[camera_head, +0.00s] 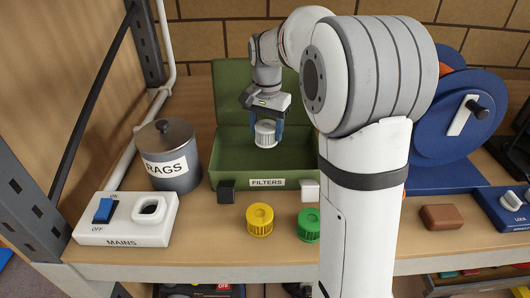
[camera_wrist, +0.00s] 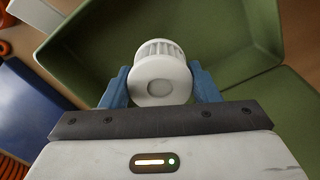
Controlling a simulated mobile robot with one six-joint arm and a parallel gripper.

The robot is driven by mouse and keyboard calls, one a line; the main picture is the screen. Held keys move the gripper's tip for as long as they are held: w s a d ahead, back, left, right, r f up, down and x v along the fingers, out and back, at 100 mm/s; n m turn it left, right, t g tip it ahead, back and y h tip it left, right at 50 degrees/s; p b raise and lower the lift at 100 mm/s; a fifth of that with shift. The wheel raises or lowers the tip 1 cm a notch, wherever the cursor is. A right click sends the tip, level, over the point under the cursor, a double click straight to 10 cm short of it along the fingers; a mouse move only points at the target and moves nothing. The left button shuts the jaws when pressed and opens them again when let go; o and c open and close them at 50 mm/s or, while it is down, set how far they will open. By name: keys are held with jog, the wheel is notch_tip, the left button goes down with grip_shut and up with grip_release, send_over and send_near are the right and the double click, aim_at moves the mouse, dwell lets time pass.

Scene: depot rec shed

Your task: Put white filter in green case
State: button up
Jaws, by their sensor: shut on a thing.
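My gripper (camera_head: 265,118) is shut on the white filter (camera_head: 265,134), a short ribbed cylinder, and holds it above the open green case (camera_head: 217,160). In the wrist view the blue fingers of my gripper (camera_wrist: 160,85) press on both sides of the white filter (camera_wrist: 160,76). The green case (camera_wrist: 235,45) lies behind and below it in that view, and its visible floor is empty. The case's lid stands up at the back, and its front carries a FILTERS label. My arm hides the case's right part in the head view.
A yellow filter (camera_head: 260,220) and a green filter (camera_head: 308,225) stand on the bench before the case. A RAGS canister (camera_head: 170,158) and a MAINS switch box (camera_head: 126,219) are at left. A blue reel (camera_head: 460,115) and a brown block (camera_head: 441,217) are at right.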

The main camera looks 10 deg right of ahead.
aim_at(266, 142)
notch_tip(266, 142, down, 5)
jog(key=shift+r, duration=0.2)
jog(key=shift+s+f, duration=0.1)
jog(key=shift+f, duration=1.55)
jog(key=shift+f, duration=0.15)
jog(key=o, duration=1)
